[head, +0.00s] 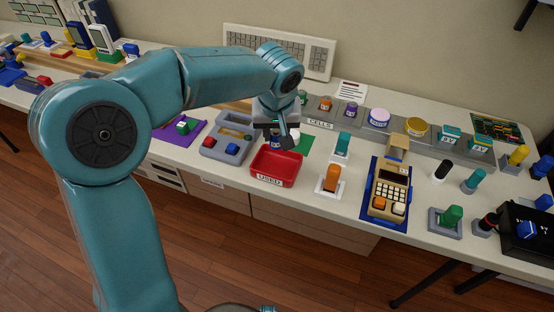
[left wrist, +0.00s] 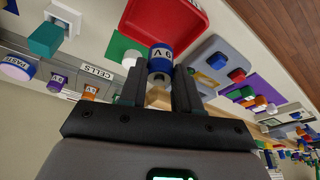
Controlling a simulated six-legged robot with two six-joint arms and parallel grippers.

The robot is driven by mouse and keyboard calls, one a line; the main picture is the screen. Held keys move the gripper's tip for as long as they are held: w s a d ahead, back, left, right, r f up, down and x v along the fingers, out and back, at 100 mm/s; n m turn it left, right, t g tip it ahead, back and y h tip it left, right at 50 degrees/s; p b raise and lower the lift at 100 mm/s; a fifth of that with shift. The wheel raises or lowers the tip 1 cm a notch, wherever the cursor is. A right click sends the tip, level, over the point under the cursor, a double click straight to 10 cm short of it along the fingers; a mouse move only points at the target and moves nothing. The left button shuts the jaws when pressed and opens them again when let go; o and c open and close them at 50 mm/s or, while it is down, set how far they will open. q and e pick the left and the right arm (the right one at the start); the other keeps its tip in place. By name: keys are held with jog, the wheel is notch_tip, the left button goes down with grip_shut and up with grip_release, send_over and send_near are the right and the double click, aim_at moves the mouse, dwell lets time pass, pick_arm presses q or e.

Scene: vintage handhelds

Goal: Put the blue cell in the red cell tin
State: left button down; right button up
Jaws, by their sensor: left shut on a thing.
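The blue cell (left wrist: 160,62), with a white lettered band and metallic end, is between the fingers of my left gripper (left wrist: 160,88) in the left wrist view. In the head view the left gripper (head: 279,136) is shut on it, and the cell (head: 275,143) is partly hidden by the fingers. The red cell tin (head: 280,166), an open tray with a "USED" label on its front, is just below and in front of the gripper. The tin's inside looks empty. It also shows in the left wrist view (left wrist: 180,18), beyond the cell. My right gripper is not in view.
A grey tray (head: 228,147) stands left of the tin. An orange switch on a white base (head: 330,182) and a tan calculator-like device (head: 390,190) stand to the right. Behind is a grey "CELLS" rack (head: 320,125) with several coloured cells. A green mat (head: 304,144) lies behind the tin.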

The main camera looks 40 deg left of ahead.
pick_arm(q)
notch_tip(320, 180, down, 8)
jog(key=shift+w+f+b, duration=0.1)
jog(key=shift+f+b, duration=0.05)
jog(key=shift+b, duration=0.5)
jog(key=c, duration=0.8)
grip_release()
